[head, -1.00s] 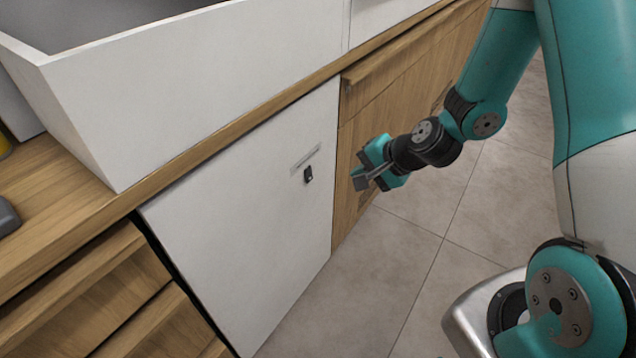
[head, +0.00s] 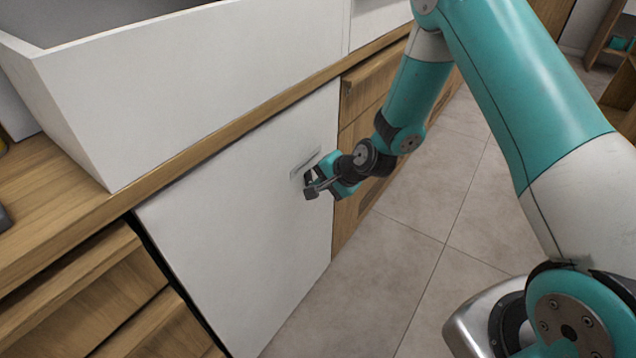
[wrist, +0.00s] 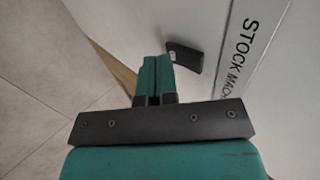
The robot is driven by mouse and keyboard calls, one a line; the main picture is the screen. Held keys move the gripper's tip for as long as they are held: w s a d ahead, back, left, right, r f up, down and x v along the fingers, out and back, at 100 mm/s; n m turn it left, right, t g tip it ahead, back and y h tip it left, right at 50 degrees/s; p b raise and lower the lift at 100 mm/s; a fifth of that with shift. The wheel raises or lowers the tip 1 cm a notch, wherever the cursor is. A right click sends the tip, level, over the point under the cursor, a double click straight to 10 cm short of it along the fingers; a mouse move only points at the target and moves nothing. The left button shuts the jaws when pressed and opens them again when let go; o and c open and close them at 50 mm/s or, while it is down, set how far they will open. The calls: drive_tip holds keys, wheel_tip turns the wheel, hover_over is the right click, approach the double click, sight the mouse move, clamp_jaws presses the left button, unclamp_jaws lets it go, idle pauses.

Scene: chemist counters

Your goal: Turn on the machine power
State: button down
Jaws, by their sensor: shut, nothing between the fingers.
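The machine is a white front panel (head: 235,215) set under the wooden counter edge. It carries a label strip (head: 304,163) that reads "STOCK MACH…" in the wrist view (wrist: 245,55), its end cut off. A small black switch (wrist: 184,57) sticks out of the panel beside the label. My gripper (wrist: 154,62) is shut and empty, its teal fingertips just left of the switch in the wrist view. I cannot tell whether they touch it. In the head view my gripper (head: 311,182) is in front of the panel and largely covers the switch.
A white box-shaped basin (head: 190,85) stands on the wooden counter above the panel. Wooden drawers (head: 95,290) lie to the left and more wooden cabinet fronts (head: 365,115) to the right. The tiled floor (head: 400,270) in front is clear.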

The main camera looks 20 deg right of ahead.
drive_tip(key=shift+w+a, duration=0.2)
drive_tip(key=shift+w, duration=0.05)
drive_tip(key=shift+w+a+f, duration=0.1)
drive_tip(key=shift+w, duration=0.05)
idle(0.4)
drive_tip(key=shift+r+p, duration=0.85)
drive_tip(key=shift+r, duration=0.05)
